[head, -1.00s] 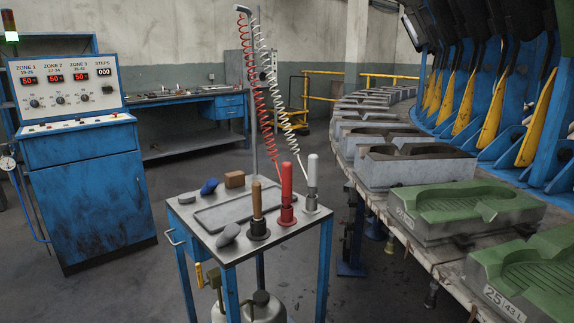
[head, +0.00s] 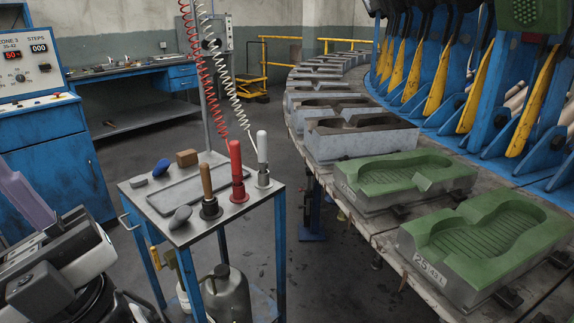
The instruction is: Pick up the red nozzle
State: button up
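Part of my arm's end shows at the lower left edge, well apart from the red nozzle and left of the cart. My gripper's fingertips cannot be made out clearly.
The cart also carries a shallow tray (head: 183,190), a brown block (head: 187,157), a blue object (head: 162,166) and grey pads. Green sole moulds (head: 404,177) line the rotary table at right, close to the cart. A blue control cabinet (head: 45,150) stands at left. Floor shows between cart and moulds.

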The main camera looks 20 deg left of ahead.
aim_at(234, 146)
jog(key=j+z, duration=0.35)
jog(key=k+j+z, duration=0.1)
jog(key=j+z, duration=0.2)
jog(key=j, duration=0.2)
jog(key=j+z, duration=0.1)
jog(key=j, duration=0.25)
jog(key=k+j, duration=0.15)
jog(key=j, duration=0.2)
jog(key=j+z, duration=0.15)
jog(key=j, duration=0.2)
jog(key=i+j, duration=0.15)
jog(key=j, duration=0.25)
jog(key=i+j, duration=0.15)
jog(key=j, duration=0.25)
jog(key=i+j, duration=0.15)
jog(key=j, duration=0.2)
jog(key=i+j, duration=0.15)
jog(key=i, duration=0.05)
